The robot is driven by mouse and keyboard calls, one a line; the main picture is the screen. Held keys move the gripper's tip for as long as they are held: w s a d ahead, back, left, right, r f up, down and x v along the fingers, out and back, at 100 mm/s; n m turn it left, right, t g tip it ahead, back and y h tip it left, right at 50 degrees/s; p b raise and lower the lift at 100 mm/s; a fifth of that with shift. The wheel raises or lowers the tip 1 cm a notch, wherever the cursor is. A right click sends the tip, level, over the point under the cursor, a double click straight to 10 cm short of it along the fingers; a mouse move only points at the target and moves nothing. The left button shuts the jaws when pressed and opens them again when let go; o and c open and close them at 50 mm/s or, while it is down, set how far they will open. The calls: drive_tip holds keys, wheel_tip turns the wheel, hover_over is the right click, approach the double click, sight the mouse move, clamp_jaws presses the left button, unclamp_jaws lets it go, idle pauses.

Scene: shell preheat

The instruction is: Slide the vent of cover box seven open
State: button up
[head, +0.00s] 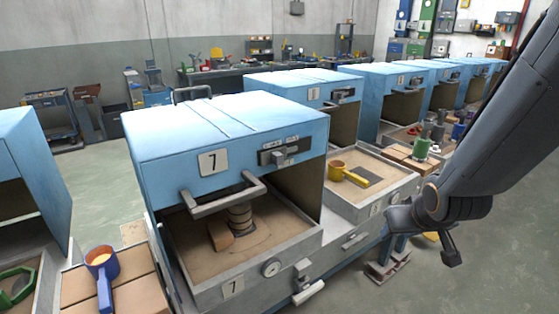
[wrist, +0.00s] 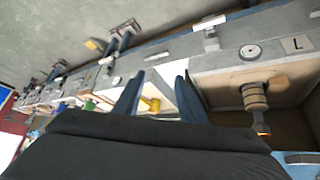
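Cover box seven (head: 225,140) is a blue hood with a 7 plate, standing over a sandy tray in the head view. Its vent (head: 283,152) is a dark plate on the front face, right of the 7, with a grey knob (head: 279,157) near its middle. Small markings sit above the vent; I cannot read them. My gripper (head: 428,238) is to the right of the box, lower than the vent and well apart from it. In the wrist view my gripper (wrist: 158,95) shows two blue fingers spread apart with nothing held. The vent does not show clearly there.
A grey handle bar (head: 222,197) juts from the hood's front. Below it are a ring stack (head: 240,215), a block and a gauge (head: 271,268). A yellow ladle (head: 347,173) lies in the neighbouring tray. More blue boxes line the back. The floor at right is mostly free.

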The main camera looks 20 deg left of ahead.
drive_tip(key=w+a+r+n+t+y, duration=0.2)
drive_tip(key=w+a+t+y, duration=0.1)
drive_tip(key=w+a, duration=0.4)
drive_tip(key=n+t+y, duration=0.2)
drive_tip(key=n+y, duration=0.3)
drive_tip(key=y, duration=0.5)
approach(280, 160)
drive_tip(key=x, duration=0.2)
drive_tip(key=p+x, duration=0.3)
drive_tip(key=x, duration=0.4)
drive_tip(key=shift+w+a, duration=0.1)
clamp_jaws()
